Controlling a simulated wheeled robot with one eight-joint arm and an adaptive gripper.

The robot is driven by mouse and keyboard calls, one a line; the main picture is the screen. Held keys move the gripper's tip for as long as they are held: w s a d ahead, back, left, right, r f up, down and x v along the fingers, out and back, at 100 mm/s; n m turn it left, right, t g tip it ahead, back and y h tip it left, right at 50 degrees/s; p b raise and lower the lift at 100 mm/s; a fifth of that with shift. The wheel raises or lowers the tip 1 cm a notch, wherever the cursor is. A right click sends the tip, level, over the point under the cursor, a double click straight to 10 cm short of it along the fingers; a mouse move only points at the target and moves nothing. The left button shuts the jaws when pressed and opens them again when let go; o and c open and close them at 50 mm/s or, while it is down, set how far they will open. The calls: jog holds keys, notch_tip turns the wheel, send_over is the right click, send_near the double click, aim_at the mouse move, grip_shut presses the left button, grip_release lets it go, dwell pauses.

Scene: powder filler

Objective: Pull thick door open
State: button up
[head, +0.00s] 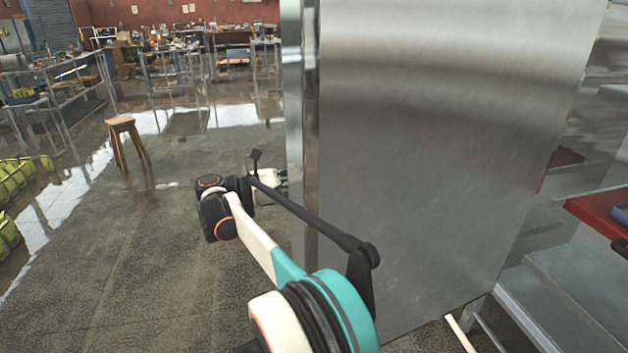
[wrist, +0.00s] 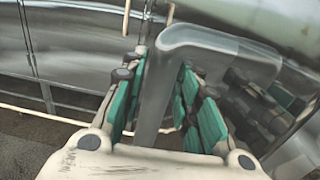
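The thick door (head: 440,150) is a tall, shiny metal panel filling the middle and right of the head view. Its narrow edge (head: 303,110) faces left. My arm reaches to that edge, and my gripper there is mostly hidden behind it. In the wrist view, my gripper (wrist: 160,100) has its green-padded fingers on both sides of a smooth metal handle (wrist: 155,85), which bends to the right at its top. Narrow gaps seem to show between the pads and the handle, so the fingers look open around it. A shiny surface on the right mirrors the fingers.
Open floor (head: 150,270) lies left of the door. A wooden stool (head: 124,140) stands farther back, with workbenches behind it. Green bundles (head: 15,185) lie at the left edge. Metal steps and a red surface (head: 600,212) are at the right.

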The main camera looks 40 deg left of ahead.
jog(key=shift+o, duration=0.5)
jog(key=shift+s, duration=0.1)
jog(key=v, duration=1.1)
jog(key=shift+s+a, duration=0.25)
jog(key=shift+a, duration=0.05)
